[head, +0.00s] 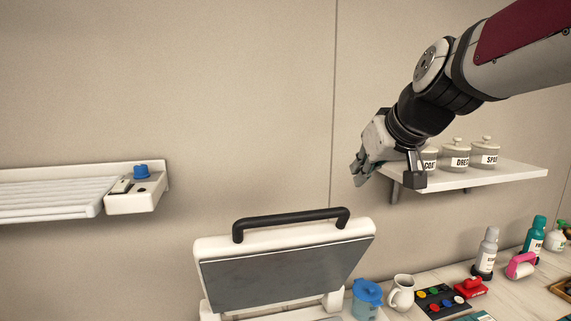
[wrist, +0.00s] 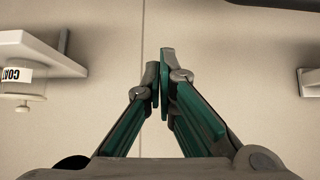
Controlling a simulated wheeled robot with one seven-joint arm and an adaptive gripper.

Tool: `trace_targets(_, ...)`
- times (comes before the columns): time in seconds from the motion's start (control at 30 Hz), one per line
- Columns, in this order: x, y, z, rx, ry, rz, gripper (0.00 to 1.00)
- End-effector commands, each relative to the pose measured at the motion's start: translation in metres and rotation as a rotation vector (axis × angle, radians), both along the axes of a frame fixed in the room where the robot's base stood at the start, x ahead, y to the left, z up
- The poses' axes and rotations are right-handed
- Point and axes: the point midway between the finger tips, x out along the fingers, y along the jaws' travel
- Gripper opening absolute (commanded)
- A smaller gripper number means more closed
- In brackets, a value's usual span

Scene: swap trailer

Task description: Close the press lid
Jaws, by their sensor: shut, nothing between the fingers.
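The press lid (head: 285,262) stands raised and tilted open in the head view, with its grey plate facing forward. A black bar handle (head: 291,221) runs along the lid's top edge. The press base is mostly cut off by the bottom of the head view. My gripper (head: 357,174) is above and to the right of the handle, apart from it. In the wrist view my gripper (wrist: 160,72) has its fingers together with nothing between them. A dark curved piece at the top edge of the wrist view is too cut off to identify.
A wall shelf (head: 480,178) with labelled jars (head: 455,155) is close to my gripper on the right. A white rack (head: 55,196) with a blue knob is on the left wall. A blue-lidded jug (head: 367,298), a white pitcher (head: 401,292) and bottles (head: 487,252) stand right of the press.

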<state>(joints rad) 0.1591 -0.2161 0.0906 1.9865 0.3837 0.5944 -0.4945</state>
Motion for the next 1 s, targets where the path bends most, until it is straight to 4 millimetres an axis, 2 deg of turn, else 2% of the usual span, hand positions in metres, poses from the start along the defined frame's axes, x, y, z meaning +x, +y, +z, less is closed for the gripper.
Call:
trace_targets(0.3, 0.04, 0.008, -0.04, 0.001, 0.004, 0.0, 0.0)
trace_targets(0.4, 0.024, 0.005, -0.044, 0.0, 0.002, -0.001, 0.0)
trace_targets(0.6, 0.008, 0.002, -0.053, 0.001, 0.001, -0.001, 0.0)
trace_targets(1.0, 0.004, 0.001, -0.056, 0.001, 0.001, -0.001, 0.0)
